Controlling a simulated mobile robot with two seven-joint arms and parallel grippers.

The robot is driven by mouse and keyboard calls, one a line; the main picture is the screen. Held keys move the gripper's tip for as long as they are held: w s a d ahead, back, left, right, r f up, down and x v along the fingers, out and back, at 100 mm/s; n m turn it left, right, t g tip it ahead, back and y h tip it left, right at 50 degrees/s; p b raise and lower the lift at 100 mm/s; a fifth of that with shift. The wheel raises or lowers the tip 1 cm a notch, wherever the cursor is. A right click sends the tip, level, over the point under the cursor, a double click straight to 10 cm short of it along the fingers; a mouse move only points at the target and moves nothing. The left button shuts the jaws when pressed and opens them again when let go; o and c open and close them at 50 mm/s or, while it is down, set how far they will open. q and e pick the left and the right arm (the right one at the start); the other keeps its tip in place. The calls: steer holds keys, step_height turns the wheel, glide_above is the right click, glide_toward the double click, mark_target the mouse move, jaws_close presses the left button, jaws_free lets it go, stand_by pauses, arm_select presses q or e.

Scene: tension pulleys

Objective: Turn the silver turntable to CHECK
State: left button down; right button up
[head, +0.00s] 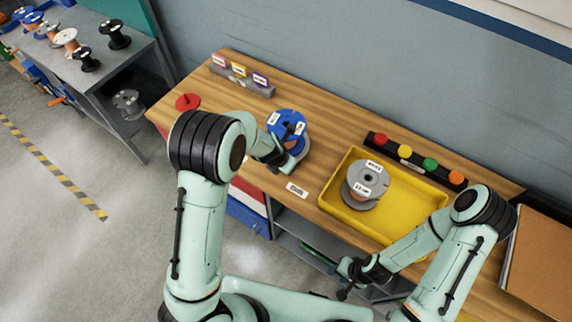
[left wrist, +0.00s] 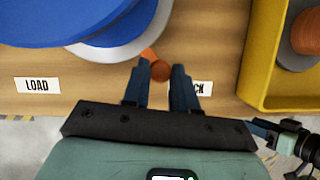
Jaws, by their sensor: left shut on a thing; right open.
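The silver turntable (left wrist: 135,47) shows as a light rim under a large blue spool (head: 287,122) near the table's front edge. An orange handle (left wrist: 150,54) with a round knob (left wrist: 160,71) sticks out from its rim. My left gripper (left wrist: 158,76) is shut on the knob. A white LOAD label (left wrist: 37,86) lies left of the fingers in the left wrist view. The CHECK label (left wrist: 202,88) is partly hidden behind the right finger; it also shows in the head view (head: 297,188). My right gripper (head: 346,284) is open and empty in front of the table.
A yellow tray (head: 425,208) with grey spools (head: 367,180) stands right of the turntable. Behind it is a black bar (head: 385,146) with coloured knobs. A red disc (head: 187,102) and a tag rack (head: 243,80) are at the left. A side table (head: 135,62) holds several spools.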

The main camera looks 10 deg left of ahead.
arm_select(q)
steer(key=shift+w+d+n, duration=0.25)
steer(key=shift+d+n, duration=0.35)
steer(key=shift+d, duration=0.25)
steer(key=c, duration=0.9)
jaws_free()
steer(key=shift+y, duration=0.3)
steer(key=v, duration=1.3)
steer(key=shift+s, duration=0.2)
steer(key=shift+r, duration=0.1)
